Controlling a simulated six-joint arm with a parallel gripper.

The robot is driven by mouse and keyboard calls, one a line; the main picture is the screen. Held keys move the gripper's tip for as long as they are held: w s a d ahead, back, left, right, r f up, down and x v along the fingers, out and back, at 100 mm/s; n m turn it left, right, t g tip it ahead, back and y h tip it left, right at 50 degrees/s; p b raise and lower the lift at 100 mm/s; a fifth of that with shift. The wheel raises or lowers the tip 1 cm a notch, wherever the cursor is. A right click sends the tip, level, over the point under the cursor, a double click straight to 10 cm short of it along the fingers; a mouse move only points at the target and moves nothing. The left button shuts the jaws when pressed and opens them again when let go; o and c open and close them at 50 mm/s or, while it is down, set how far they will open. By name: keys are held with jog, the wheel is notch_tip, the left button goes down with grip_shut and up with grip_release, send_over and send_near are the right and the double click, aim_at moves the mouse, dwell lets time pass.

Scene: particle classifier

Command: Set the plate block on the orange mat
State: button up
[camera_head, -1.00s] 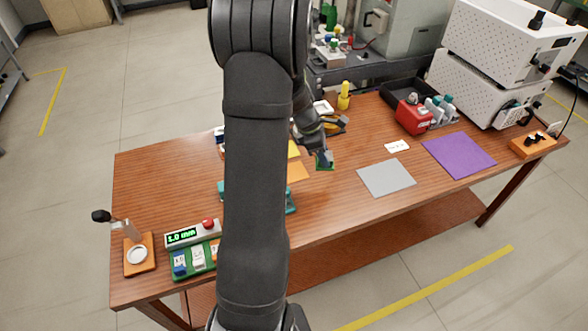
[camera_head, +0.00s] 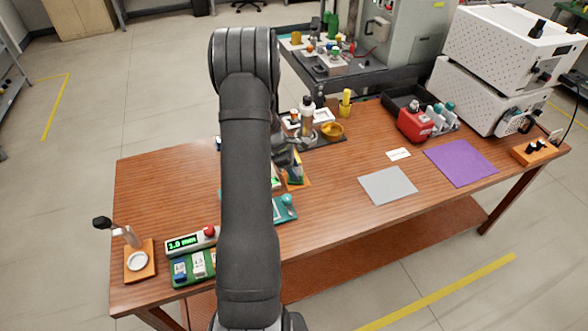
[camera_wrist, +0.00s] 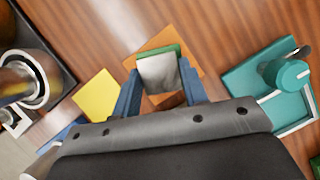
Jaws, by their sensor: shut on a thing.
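My gripper (camera_head: 288,163) is shut on the plate block (camera_wrist: 158,71), a small grey-white block with a green edge. In the wrist view the blue fingers of my gripper (camera_wrist: 160,88) are on either side of it. The orange mat (camera_wrist: 168,37) lies behind and below the block in that view, and parts of it show past the block. In the head view a strip of the orange mat (camera_head: 301,184) shows below my gripper, and my arm hides much of this area. I cannot tell whether the block touches the mat.
A yellow mat (camera_wrist: 96,97) and a teal device (camera_wrist: 262,82) flank the orange mat. A dark tray with bottles and a yellow bowl (camera_head: 332,130) stands behind. Grey (camera_head: 388,187) and purple (camera_head: 460,164) mats lie to the right.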

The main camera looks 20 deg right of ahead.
aim_at(300, 171)
jog(key=shift+f, duration=0.2)
jog(key=o, duration=1.1)
jog(key=v, duration=1.2)
jog(key=shift+r, duration=0.15)
jog(key=x, duration=1.1)
jog(key=shift+s+d+f, duration=0.1)
jog(key=shift+d+f, duration=0.05)
jog(key=shift+f, duration=0.2)
jog(key=shift+d+r, duration=0.1)
jog(key=shift+r, duration=1.7)
